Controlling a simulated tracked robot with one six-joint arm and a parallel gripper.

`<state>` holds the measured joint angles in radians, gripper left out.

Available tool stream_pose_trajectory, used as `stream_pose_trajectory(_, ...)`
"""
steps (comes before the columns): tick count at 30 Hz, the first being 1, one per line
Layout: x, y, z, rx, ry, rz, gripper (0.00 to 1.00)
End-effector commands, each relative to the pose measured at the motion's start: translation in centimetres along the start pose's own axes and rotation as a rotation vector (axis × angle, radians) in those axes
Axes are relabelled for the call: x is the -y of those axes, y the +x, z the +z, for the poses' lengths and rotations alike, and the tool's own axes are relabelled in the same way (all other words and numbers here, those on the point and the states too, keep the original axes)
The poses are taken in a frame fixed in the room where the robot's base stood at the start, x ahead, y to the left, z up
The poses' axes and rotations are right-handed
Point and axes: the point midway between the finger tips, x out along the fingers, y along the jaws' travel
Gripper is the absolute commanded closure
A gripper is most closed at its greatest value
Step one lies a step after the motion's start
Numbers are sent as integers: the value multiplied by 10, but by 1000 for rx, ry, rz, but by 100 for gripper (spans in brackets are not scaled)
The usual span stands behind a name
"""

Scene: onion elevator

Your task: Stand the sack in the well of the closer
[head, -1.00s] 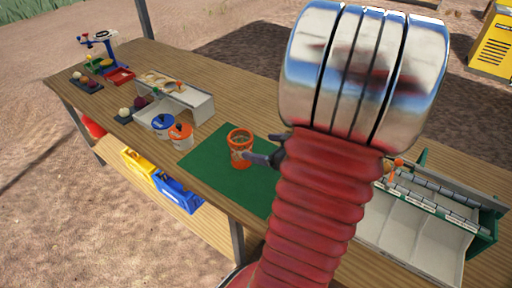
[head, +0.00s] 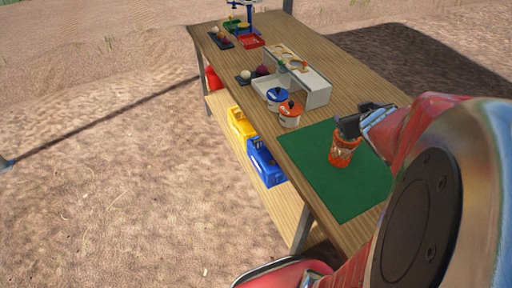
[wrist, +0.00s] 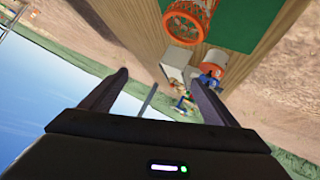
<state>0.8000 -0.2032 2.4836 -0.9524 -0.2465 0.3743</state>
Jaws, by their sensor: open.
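The sack (head: 344,152) is an orange mesh tube with a ring-like rim, upright on the green mat (head: 335,195) on the bench. It also shows at the top of the wrist view (wrist: 187,20). My gripper (head: 345,128) is at the sack's top in the head view, partly hidden by my own arm. In the wrist view my gripper's fingers (wrist: 158,88) are apart with nothing between them, and the sack lies outside them. I cannot tell whether a finger touches the rim. I cannot pick out the closer or its well for sure.
A blue-lidded pot (head: 277,98) and an orange-lidded pot (head: 290,113) stand left of the mat, beside a pale bin unit (head: 316,92). A blue stand (head: 249,17) is at the bench's far end. Yellow (head: 241,124) and blue (head: 264,165) crates sit on the lower shelf.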

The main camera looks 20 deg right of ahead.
Motion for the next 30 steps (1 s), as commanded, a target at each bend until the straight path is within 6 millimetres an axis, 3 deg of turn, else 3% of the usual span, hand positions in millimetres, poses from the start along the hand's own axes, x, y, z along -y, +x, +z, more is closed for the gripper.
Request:
stream_pose_trajectory(6,33,-31,-27,54,14,25,18)
stream_pose_trajectory(13,82,-73,-35,136,46,-24,18)
stream_pose_trajectory(20,144,-126,-28,235,64,-155,18)
stream_pose_trajectory(27,212,-197,-7,348,38,-366,18)
stream_pose_trajectory(30,232,-221,1,385,20,-440,18)
